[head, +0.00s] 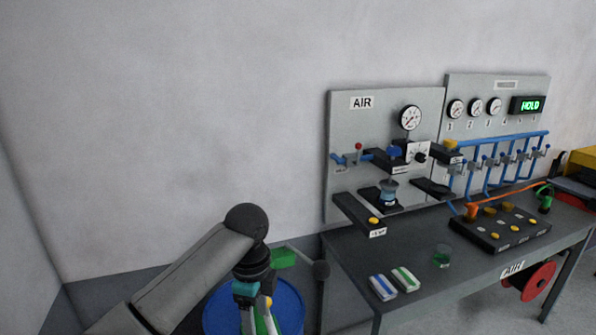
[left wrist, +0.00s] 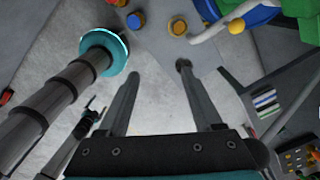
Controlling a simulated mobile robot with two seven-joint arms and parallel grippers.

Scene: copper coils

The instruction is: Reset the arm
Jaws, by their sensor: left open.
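My left arm (head: 195,275) comes in from the lower left of the head view and bends down at a dark round joint beside the wall. Its wrist hangs in front of a blue drum (head: 292,308). The fingertips cannot be made out there. In the left wrist view my left gripper (left wrist: 158,72) is open, its two dark fingers apart with nothing between them, above a grey floor. The drum's blue rim also shows there at the top right (left wrist: 252,14).
A grey workbench (head: 345,278) stands right of the arm, with an AIR panel (head: 345,125) and a gauge panel reading HOLD (head: 530,104). Blue-striped (head: 382,287) and green-striped (head: 406,279) blocks lie near its front left corner. The wall above the arm is bare.

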